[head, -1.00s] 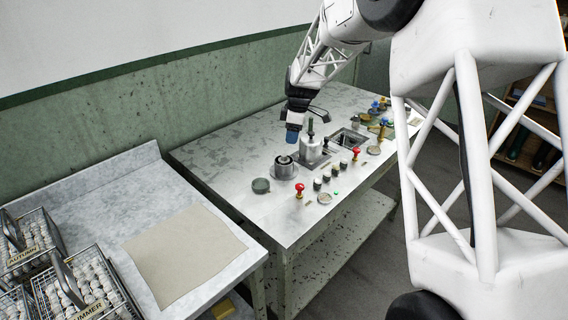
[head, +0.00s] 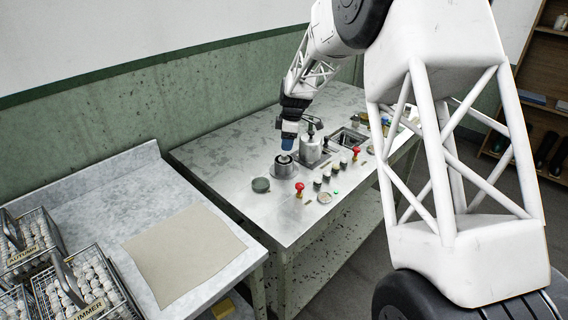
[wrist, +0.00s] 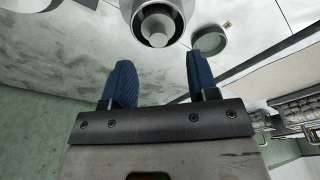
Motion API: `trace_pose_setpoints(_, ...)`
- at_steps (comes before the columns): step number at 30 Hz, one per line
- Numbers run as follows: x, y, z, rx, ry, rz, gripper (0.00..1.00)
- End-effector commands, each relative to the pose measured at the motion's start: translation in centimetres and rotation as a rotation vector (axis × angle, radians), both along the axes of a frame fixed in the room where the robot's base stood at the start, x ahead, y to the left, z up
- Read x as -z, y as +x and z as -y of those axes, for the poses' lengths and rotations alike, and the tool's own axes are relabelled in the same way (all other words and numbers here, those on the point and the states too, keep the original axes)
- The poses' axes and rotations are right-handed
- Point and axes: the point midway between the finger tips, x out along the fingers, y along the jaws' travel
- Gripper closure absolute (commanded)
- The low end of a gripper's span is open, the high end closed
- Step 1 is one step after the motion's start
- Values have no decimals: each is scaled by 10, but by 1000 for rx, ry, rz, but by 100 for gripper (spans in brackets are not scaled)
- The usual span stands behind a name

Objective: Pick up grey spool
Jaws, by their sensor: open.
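My gripper (head: 287,145) is open, with its blue fingers apart and nothing between them. It hangs just above a round metal cup (head: 284,170) near the back of the metal table. In the wrist view, the gripper (wrist: 162,78) has the cup (wrist: 134,12) ahead of its fingers. A pale grey cylinder (wrist: 157,28) stands inside the cup; it may be the grey spool, but I cannot tell for certain. The fingers do not appear to touch it.
A flat grey-green disc (head: 261,185) lies left of the cup. A metal canister (head: 310,150) stands close on its right. Red knobs (head: 299,188) and several small dark knobs line the front. A side table with a beige mat (head: 185,255) and wire baskets (head: 80,290) is at left.

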Motion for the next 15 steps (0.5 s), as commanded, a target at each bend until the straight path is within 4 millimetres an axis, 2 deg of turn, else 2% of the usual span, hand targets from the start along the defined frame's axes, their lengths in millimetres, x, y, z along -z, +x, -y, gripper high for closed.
trace_pose_setpoints(15,9,0,-1,0,0,-1,46)
